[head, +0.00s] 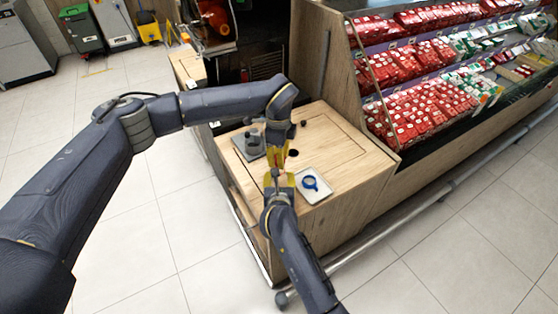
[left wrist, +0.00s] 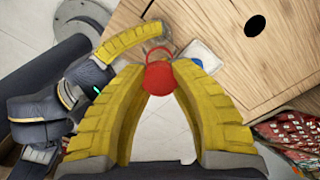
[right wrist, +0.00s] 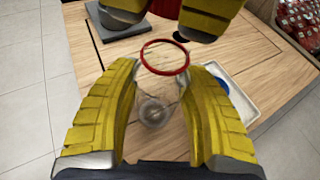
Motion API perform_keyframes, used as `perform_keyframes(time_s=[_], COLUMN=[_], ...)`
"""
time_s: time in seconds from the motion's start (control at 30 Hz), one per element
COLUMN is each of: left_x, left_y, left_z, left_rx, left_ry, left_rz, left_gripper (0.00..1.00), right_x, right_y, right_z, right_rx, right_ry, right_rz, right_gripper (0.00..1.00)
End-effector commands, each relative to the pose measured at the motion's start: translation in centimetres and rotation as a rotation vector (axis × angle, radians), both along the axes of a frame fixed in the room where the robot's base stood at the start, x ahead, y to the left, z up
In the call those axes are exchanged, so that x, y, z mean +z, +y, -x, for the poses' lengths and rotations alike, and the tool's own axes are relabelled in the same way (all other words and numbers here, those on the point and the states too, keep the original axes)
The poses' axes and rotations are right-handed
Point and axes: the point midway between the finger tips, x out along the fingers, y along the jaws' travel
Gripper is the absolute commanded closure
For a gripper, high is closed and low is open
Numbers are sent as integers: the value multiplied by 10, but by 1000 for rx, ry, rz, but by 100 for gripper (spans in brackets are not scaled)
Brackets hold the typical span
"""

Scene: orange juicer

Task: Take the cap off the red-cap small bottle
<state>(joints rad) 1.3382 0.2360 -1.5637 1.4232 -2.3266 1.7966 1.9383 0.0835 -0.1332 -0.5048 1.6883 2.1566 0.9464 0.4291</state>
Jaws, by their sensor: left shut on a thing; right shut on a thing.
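The small clear bottle (right wrist: 158,105) stands between the yellow fingers of my right gripper (right wrist: 160,100), which is shut on it. Its mouth has a red ring (right wrist: 165,57) and looks open from above. My left gripper (left wrist: 158,80) is shut on the red cap (left wrist: 158,78). In the left wrist view the cap overlaps the red ring, but it looks apart from it. In the head view my left gripper (head: 275,155) is just beyond my right gripper (head: 283,182), above the wooden counter; the bottle is mostly hidden there.
A white tray (head: 322,196) with a blue ring (head: 311,183) lies on the wooden counter (head: 345,150) at right. A grey device (head: 252,145) stands at left. A dark round hole (head: 293,153) is in the countertop. Shelves of red packs (head: 410,105) stand behind on the right.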

Motion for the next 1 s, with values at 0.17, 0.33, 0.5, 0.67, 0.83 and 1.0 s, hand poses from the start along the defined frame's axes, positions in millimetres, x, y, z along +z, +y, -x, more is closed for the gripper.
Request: perform_keyframes(time_s=[0.17, 0.33, 0.5, 0.67, 0.83, 1.0], left_x=[20, 27, 27, 27, 27, 27], left_y=[0, 0, 0, 0, 0, 0], left_z=[-1, 0, 0, 0, 0, 0], left_rx=[-1, 0, 0, 0, 0, 0], left_ry=[-2, 1, 1, 1, 1, 1], left_rz=[1, 0, 0, 0, 0, 0], left_gripper=[100, 100, 100, 100, 100, 100], right_x=[-1, -1, -1, -1, 0, 0], right_y=[0, 0, 0, 0, 0, 0], right_z=[0, 0, 0, 0, 0, 2], right_rx=[0, 0, 0, 0, 0, 0], right_ry=[2, 2, 2, 1, 1, 0], right_rz=[0, 0, 0, 0, 0, 0], right_gripper=[100, 100, 51, 32, 27, 27])
